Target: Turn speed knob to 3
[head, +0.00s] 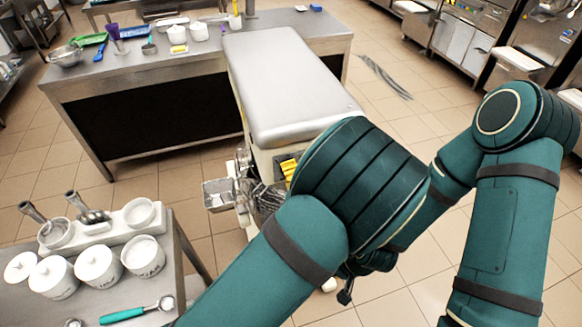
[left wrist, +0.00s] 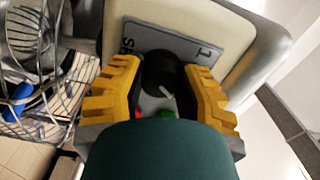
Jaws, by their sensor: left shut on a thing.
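The speed knob (left wrist: 160,68) is black and round, with a short white mark near its lower edge in the left wrist view. It sits on a grey panel (left wrist: 184,44) with a "1" at upper right and partly hidden lettering at left. My left gripper (left wrist: 162,76) has a yellow finger on each side of the knob and is shut on it. In the head view the yellow fingers (head: 289,168) show at the mixer's (head: 285,85) front, where my arm hides the knob. Only dark parts, apparently of my right gripper (head: 346,287), show below the left arm.
A wire whisk and guard (left wrist: 35,70) stand left of the panel. A small table (head: 190,285) with white jars (head: 97,266) is at lower left. A steel counter (head: 130,65) with utensils stands behind. Open tiled floor lies to the right.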

